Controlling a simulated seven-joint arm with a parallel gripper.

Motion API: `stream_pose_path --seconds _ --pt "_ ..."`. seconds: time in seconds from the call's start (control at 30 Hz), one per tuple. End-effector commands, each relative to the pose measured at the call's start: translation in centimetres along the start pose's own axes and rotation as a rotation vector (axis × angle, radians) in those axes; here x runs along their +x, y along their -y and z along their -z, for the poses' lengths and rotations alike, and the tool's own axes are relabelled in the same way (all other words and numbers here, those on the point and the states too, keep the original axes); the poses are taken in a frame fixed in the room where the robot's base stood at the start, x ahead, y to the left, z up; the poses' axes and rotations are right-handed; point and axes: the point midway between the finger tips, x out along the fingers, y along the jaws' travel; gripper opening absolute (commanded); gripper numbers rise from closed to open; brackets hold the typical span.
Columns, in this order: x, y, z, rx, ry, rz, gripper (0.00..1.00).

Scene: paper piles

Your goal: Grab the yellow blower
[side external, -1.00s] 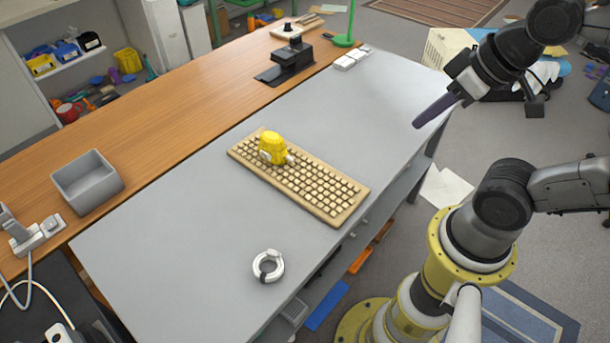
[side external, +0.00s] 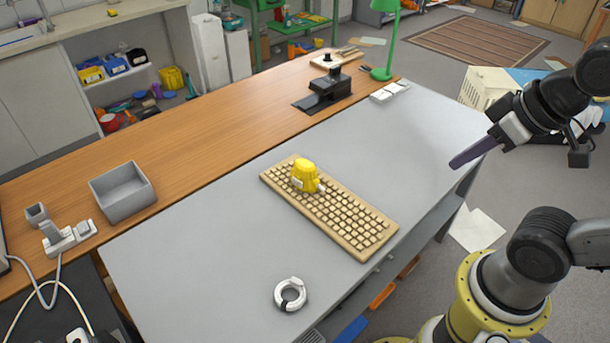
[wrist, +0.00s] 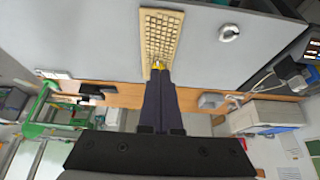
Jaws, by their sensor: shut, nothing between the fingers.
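The yellow blower (side external: 304,175) sits upright on the back-left part of a beige keyboard (side external: 350,222), with a small pale nozzle pointing right. My gripper (side external: 455,164) is at the right, raised and well apart from the blower, with its dark fingers pointing down-left. The fingers are together and hold nothing. In the wrist view, the closed fingers (wrist: 158,76) reach up the middle. Only a small part of the blower (wrist: 157,65) shows beyond their tips, and the rest is hidden behind them. The keyboard (wrist: 158,30) shows above it.
The grey table (side external: 200,270) is mostly clear around the keyboard. A white ring (side external: 290,295) lies near its front edge. A grey bin (side external: 123,191), a black device (side external: 325,92) and a green lamp stand (side external: 388,50) are on the wooden strip behind.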

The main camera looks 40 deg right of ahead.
Motion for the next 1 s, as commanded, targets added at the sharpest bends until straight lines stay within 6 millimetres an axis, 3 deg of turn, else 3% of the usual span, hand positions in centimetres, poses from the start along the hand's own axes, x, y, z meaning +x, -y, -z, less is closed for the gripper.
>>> stream_pose_path --seconds 0.47,1.0 --pt "0.0 0.0 0.0 0.0 0.0 0.0 0.0" --pt "0.0 0.0 0.0 0.0 0.0 0.0 0.97"
